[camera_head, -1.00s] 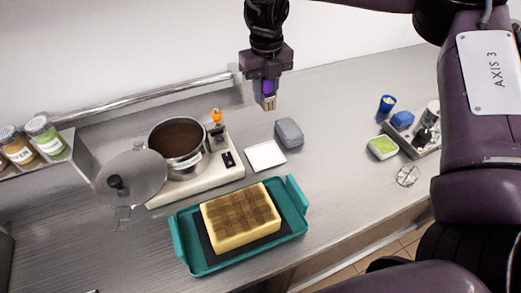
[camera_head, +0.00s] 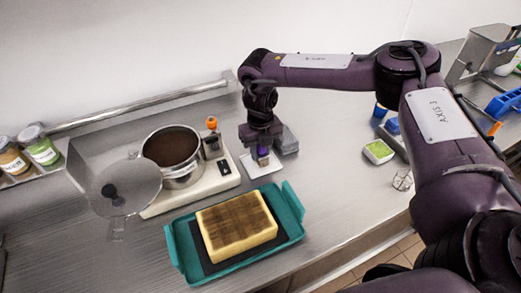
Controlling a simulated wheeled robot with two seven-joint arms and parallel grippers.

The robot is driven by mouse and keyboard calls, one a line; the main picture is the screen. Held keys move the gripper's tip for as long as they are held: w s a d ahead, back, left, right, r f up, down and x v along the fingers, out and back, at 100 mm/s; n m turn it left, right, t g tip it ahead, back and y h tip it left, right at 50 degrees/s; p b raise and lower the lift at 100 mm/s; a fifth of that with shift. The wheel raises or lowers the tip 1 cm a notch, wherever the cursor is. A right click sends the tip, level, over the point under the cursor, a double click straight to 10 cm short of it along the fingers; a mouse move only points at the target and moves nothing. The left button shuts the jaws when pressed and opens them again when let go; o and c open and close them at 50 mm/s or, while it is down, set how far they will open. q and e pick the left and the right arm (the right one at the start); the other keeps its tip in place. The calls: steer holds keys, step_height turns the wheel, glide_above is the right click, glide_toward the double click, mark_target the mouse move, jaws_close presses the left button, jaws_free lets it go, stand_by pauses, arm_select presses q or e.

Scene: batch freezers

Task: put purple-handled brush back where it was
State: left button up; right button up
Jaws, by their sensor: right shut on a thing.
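My right gripper (camera_head: 261,147) points down and is shut on the purple-handled brush (camera_head: 263,155). Only a bit of the purple handle and the pale bristle end show below the jaws; the rest is hidden by the gripper. The brush is upright, bristles down, over a flat white square (camera_head: 250,170) on the counter. I cannot tell whether the bristles touch the square. My left gripper is not in view.
A grey block (camera_head: 289,140) stands close behind the gripper. A pot (camera_head: 184,177) on a cream base is to the left. A teal tray (camera_head: 177,249) with a browned yellow block (camera_head: 237,241) is in front. A green-topped block (camera_head: 378,152) and a blue cup (camera_head: 380,111) are to the right.

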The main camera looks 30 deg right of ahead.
steer(key=shift+f, duration=0.4)
steer(key=o, duration=1)
steer(key=shift+f, duration=0.15)
steer(key=shift+c, duration=0.2)
